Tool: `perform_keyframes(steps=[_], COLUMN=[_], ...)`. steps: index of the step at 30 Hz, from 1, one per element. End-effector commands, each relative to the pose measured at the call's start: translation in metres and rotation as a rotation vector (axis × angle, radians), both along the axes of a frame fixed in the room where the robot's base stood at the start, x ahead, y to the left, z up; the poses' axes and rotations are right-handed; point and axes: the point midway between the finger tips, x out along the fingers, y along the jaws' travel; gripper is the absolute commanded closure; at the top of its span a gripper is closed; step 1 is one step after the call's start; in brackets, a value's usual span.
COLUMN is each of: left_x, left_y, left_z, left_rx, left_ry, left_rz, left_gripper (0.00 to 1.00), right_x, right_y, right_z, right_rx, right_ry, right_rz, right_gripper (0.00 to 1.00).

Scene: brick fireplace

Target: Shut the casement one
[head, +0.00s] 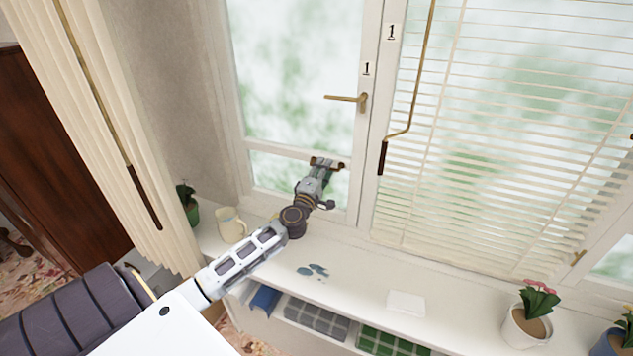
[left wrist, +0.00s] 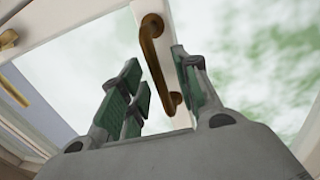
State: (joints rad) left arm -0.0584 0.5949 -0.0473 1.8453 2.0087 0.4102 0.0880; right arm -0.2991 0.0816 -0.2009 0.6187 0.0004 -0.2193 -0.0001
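Casement one (head: 367,130) is the white-framed window at the centre left, with a "1" on its stile beside another "1" on the fixed frame (head: 391,32). I cannot tell whether it stands slightly ajar. Its brass lever handle (head: 345,98) points left, roughly level. A brass bow pull (head: 327,162) is on its lower rail. My left gripper (head: 322,170) is at this pull. In the left wrist view the pull (left wrist: 152,45) lies between the parted fingers of the gripper (left wrist: 160,72), and they do not visibly clamp it. My right gripper is not in view.
The white sill (head: 360,270) below holds a cream jug (head: 230,222), a white block (head: 406,303) and potted plants (head: 527,325). Blinds (head: 490,150) cover the right pane, with a brass crank (head: 415,90) hanging beside it. Cream vertical blinds (head: 110,130) hang at left.

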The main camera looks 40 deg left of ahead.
Motion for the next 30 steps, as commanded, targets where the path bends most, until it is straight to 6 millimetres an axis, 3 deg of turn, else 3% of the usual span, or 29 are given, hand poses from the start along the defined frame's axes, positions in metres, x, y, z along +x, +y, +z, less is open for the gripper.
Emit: perform_keyframes(steps=[8, 30], left_x=[-0.012, -0.067], left_y=[-0.002, -0.014], left_z=[-0.003, -0.014], left_rx=[-0.001, -0.001], left_ry=[0.001, 0.002], left_rz=[0.001, 0.001], left_gripper=[0.68, 0.68], right_x=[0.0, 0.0], right_y=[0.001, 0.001], right_z=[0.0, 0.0], right_rx=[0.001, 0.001], right_ry=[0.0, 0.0], right_rz=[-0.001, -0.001], right_gripper=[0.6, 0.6])
